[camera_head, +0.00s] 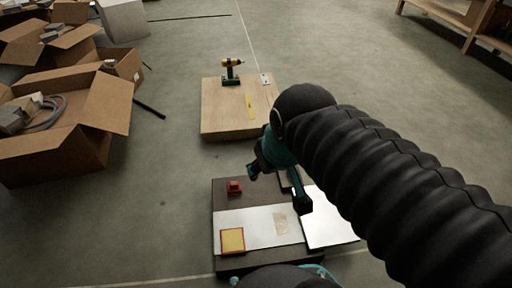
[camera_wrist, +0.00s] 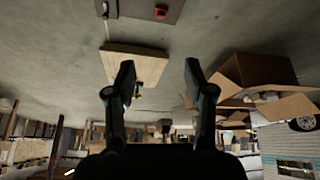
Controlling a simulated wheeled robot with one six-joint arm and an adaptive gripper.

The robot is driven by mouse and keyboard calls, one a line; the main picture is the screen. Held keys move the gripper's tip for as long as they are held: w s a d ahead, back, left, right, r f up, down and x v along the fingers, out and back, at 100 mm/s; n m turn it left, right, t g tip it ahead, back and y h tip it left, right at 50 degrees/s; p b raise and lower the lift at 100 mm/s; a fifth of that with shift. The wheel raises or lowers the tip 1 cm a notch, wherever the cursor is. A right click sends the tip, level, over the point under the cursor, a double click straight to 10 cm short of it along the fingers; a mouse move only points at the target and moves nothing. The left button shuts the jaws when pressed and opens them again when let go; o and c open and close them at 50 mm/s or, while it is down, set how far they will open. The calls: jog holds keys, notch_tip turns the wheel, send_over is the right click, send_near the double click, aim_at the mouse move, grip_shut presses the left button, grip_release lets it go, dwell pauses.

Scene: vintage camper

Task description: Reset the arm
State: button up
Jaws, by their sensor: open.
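My gripper (camera_head: 278,188) is at the end of my black, ribbed arm, which reaches in from the right in the head view. Its two fingers are spread apart. In the head view they show in front of a dark low platform (camera_head: 229,263). The wrist view shows both fingers of my gripper (camera_wrist: 161,75) wide apart with nothing between them. That view looks upside down, with floor at the top, and looks out across the room. Part of the platform is hidden behind my gripper and arm.
The platform bears a red object (camera_head: 234,187), a yellow square with a red rim (camera_head: 232,240) and white sheets. Behind it is a wooden board (camera_head: 222,118) with a drill (camera_head: 231,70) and a yellow strip. Open cardboard boxes (camera_head: 55,160) stand left.

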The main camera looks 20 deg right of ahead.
jog(key=shift+s+a+f+m, duration=0.15)
jog(key=shift+s+m, duration=0.25)
jog(key=shift+s, duration=0.6)
notch_tip(320, 180, up, 6)
jog(key=p, duration=0.6)
jog(key=shift+r, duration=0.2)
jog(key=shift+c, duration=0.2)
